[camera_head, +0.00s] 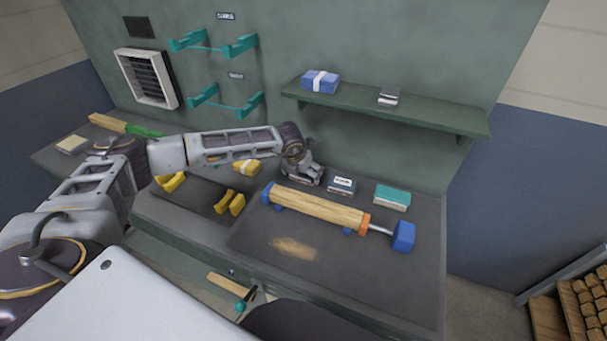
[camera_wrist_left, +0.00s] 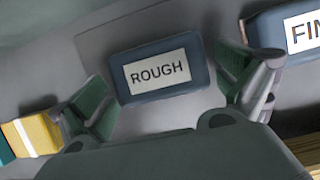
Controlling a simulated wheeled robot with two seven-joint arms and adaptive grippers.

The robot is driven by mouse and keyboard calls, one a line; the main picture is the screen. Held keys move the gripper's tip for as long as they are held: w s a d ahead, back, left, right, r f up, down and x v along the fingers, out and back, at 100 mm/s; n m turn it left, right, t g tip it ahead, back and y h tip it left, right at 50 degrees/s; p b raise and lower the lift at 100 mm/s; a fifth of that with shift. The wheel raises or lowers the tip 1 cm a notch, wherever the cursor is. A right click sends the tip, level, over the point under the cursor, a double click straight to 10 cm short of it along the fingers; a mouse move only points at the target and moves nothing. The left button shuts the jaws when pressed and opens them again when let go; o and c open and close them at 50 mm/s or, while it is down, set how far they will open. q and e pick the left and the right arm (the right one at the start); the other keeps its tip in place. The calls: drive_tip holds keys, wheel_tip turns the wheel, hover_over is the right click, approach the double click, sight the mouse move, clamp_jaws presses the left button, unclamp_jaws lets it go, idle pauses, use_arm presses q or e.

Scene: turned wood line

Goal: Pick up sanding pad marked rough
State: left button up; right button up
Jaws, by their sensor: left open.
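The sanding pad marked ROUGH (camera_wrist_left: 158,73) is a dark blue block with a white label, lying flat in the left wrist view. My left gripper (camera_wrist_left: 172,95) is open, with one finger on either side of the pad and the pad apparently not clamped. In the head view my left gripper (camera_head: 304,174) is at the back of the bench and largely hides that pad. A second blue pad, its label partly cut off and starting FIN (camera_wrist_left: 303,32), lies to the right; it also shows in the head view (camera_head: 342,186). My right gripper is not in view.
A teal-topped block (camera_head: 392,196) is to the right. Yellow pieces (camera_head: 237,204) sit on a dark mat at left. A shelf (camera_head: 430,115) overhangs the back of the bench.

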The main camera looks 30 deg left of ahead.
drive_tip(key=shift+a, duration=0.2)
use_arm(q)
drive_tip(key=c, duration=0.9)
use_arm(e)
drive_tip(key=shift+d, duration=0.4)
use_arm(q)
drive_tip(key=shift+w+a, duration=0.1)
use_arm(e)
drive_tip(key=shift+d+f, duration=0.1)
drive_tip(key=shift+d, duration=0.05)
